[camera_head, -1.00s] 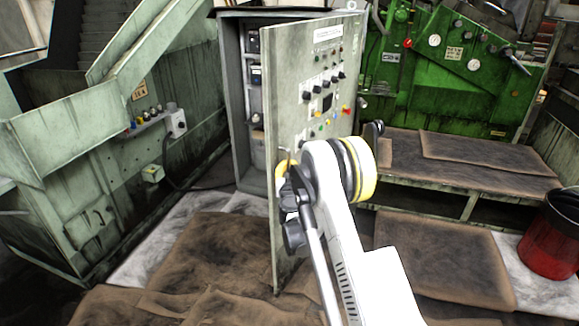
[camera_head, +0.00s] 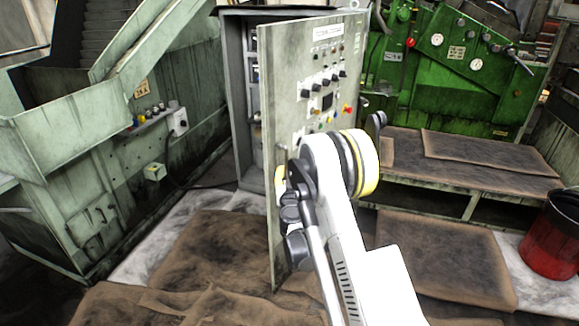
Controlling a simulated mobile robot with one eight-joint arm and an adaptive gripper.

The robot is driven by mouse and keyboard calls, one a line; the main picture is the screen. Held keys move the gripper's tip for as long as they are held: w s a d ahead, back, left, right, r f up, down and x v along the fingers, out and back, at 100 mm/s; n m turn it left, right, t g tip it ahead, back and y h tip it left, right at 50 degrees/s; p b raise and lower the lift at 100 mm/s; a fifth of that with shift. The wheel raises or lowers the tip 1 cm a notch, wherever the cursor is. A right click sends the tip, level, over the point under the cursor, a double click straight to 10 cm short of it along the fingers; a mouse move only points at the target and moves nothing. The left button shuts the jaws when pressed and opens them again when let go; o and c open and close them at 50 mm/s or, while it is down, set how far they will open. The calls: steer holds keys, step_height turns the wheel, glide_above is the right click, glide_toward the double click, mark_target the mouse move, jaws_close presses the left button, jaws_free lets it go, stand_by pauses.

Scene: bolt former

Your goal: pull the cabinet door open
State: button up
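The grey-green cabinet door (camera_head: 288,85) stands ajar in the head view, swung out toward me from the cabinet (camera_head: 239,110). Knobs, a small display and a yellow and red switch are on its outer face. The dark cabinet interior shows to the left of the door's free edge. My white arm reaches up from the bottom to the lower part of the door. My gripper (camera_head: 283,178) is at the free edge of the door, by a small handle there. The arm and its joints hide most of the fingers, so their opening and grip cannot be told.
A pale green machine (camera_head: 85,150) stands to the left, and a green machine (camera_head: 455,60) at the back right. A low bench (camera_head: 450,160) and a red bin (camera_head: 551,240) are at the right. Brown sheets (camera_head: 215,250) cover the floor before the cabinet.

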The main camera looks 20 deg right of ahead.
steer(key=v, duration=0.3)
steer(key=shift+r, duration=0.1)
stand_by(0.3)
steer(key=s+r+g, duration=0.5)
steer(key=s+r, duration=0.7)
steer(key=r, duration=0.2)
steer(key=s+a+f+n+g+y, duration=0.1)
steer(key=s+a, duration=0.3)
steer(key=s, duration=0.5)
steer(key=s+a+f+n+g+y, duration=0.1)
steer(key=s+a, duration=0.4)
steer(key=s, duration=0.5)
steer(key=s+a+f+n+g+y, duration=0.1)
steer(key=s+a+y, duration=0.3)
steer(key=s, duration=0.5)
steer(key=shift+s+a+f+n+g, duration=0.2)
steer(key=shift+s+a+n+g, duration=0.1)
steer(key=shift+a+n+g, duration=0.5)
steer(key=shift+d, duration=0.15)
